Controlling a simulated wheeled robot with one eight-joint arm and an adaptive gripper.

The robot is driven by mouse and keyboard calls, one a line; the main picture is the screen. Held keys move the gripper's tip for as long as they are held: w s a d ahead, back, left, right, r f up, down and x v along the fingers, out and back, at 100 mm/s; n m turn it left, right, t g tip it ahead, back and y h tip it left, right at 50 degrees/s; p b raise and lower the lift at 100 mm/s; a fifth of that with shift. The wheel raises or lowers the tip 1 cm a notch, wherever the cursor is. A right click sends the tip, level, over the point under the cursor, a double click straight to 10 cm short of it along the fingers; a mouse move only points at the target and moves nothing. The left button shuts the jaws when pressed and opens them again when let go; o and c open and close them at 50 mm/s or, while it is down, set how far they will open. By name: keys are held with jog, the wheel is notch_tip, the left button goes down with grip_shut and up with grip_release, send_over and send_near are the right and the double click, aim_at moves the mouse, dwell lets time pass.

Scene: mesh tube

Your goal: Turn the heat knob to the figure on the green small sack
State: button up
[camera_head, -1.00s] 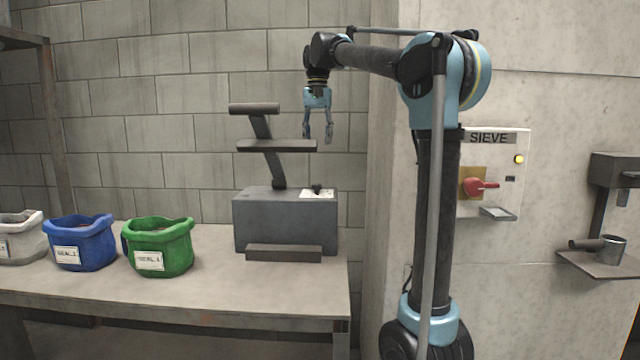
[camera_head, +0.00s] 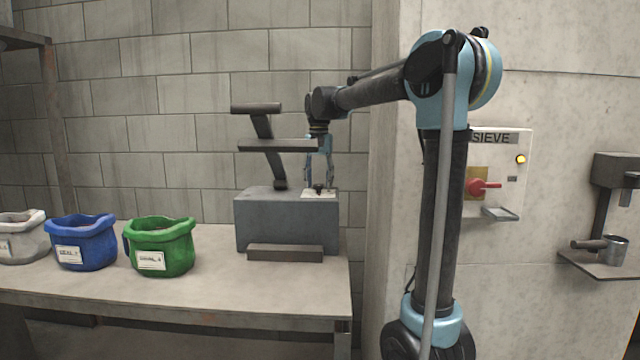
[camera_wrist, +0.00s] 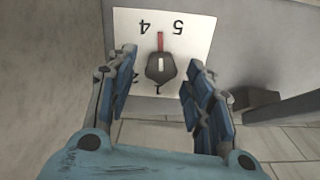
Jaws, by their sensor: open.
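The heat knob (camera_wrist: 161,68) is a small dark knob on a white dial plate (camera_wrist: 188,24) on top of the grey machine. In the wrist view its red pointer lies between the upside-down figures 4 and 5. My gripper (camera_wrist: 158,78) is open, its blue fingers on either side of the knob; I cannot tell whether they touch it. In the head view my gripper (camera_head: 319,184) hangs just over the dial. The green small sack (camera_head: 162,248) stands on the bench with a white label (camera_head: 150,260); its figure is too small to read surely.
The grey machine (camera_head: 285,225) has a dark arm and bars (camera_head: 275,145) beside my gripper. A blue sack (camera_head: 82,245) and a white sack (camera_head: 22,238) stand left on the bench. A SIEVE panel with a red handle (camera_head: 480,187) is on the right wall.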

jog(key=shift+f, duration=0.15)
jog(key=shift+c, duration=0.2)
jog(key=c, duration=1)
jog(key=shift+a+n, duration=0.1)
jog(key=shift+n, duration=2.2)
jog(key=o, duration=1)
jog(key=shift+o, duration=0.2)
